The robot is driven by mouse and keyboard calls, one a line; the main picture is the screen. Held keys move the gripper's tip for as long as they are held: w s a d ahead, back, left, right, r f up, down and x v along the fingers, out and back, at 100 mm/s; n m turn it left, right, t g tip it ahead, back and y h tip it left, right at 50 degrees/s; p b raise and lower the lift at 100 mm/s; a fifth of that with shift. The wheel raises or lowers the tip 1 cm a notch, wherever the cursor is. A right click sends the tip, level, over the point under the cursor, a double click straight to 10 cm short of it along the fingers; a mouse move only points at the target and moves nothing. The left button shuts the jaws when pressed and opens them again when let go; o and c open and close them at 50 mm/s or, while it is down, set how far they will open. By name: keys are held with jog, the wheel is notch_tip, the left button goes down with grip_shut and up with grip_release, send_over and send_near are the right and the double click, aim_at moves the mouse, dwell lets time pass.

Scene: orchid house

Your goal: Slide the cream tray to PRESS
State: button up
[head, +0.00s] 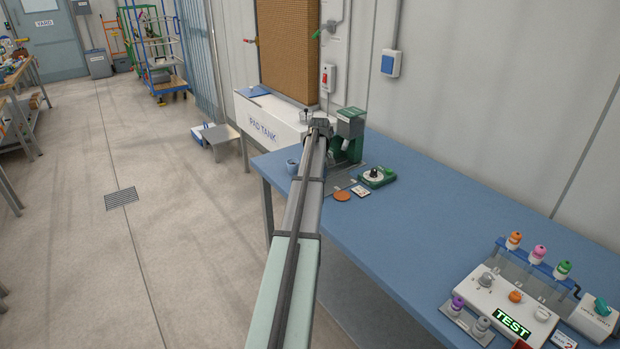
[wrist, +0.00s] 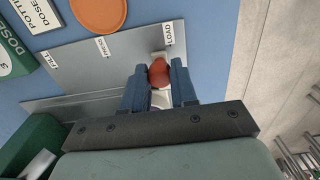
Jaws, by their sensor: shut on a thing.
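In the wrist view my gripper (wrist: 158,78) has its two blue fingers closed on a red knob (wrist: 158,71). Cream parts of the tray (wrist: 165,56) show just beyond the knob and between the fingers; the rest is hidden by the gripper. The knob stands beside the LOAD label (wrist: 169,33) on a grey plate (wrist: 80,62). A FILL label (wrist: 52,58) is at the plate's other end. In the head view a green machine (head: 350,130) stands by the arm's end, and my arm hides the tray.
An orange disc (head: 343,196), a card (head: 361,191) and a green dial box (head: 377,176) lie near the plate on the blue bench (head: 420,215). A blue cup (head: 292,166) is left of my arm. A console with bottles (head: 510,302) stands at the near right. The middle bench is clear.

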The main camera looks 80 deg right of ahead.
jog(key=shift+s+d, duration=2.35)
jog(key=shift+d, duration=0.1)
jog(key=o, duration=0.7)
jog(key=shift+r, duration=0.1)
notch_tip(320, 180, up, 7)
jog(key=shift+f, duration=0.1)
